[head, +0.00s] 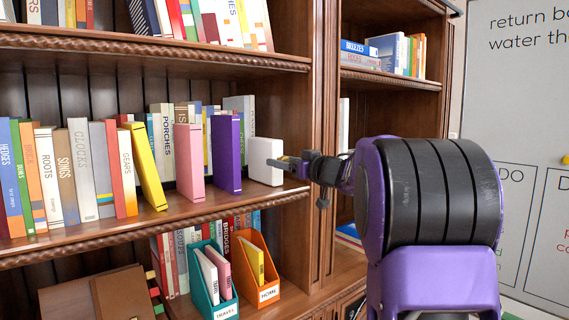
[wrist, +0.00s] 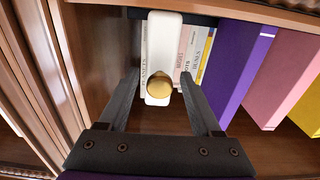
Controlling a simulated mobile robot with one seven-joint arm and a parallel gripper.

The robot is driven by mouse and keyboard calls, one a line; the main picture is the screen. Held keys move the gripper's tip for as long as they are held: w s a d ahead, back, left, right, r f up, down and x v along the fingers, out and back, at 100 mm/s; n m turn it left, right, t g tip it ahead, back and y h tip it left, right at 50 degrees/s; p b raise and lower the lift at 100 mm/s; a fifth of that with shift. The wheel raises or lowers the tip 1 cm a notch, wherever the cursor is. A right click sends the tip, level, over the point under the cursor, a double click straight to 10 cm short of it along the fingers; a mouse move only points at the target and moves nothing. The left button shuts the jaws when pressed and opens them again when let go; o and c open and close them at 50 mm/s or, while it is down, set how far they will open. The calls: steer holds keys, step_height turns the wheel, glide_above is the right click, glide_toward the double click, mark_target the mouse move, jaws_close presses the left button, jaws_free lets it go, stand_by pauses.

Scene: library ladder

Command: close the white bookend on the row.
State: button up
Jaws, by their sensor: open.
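The white bookend (head: 265,161) stands upright on the middle shelf, near its right end. In the wrist view the bookend (wrist: 164,40) shows a round gold knob (wrist: 159,86) on its face. My gripper (head: 284,163) is at the bookend's right side in the head view. In the wrist view my gripper (wrist: 157,88) is open, with one finger on each side of the knob; I cannot tell if they touch it. The row holds a purple book (head: 227,154), a pink book (head: 189,161) and a leaning yellow book (head: 146,166), with gaps between them.
More books (head: 82,168) stand to the left on the same shelf, and others are behind the row. The wooden upright (head: 325,90) is close to my gripper. Teal (head: 216,288) and orange (head: 258,268) file boxes stand on the shelf below.

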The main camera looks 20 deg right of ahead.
jaws_close()
stand_by(1.4)
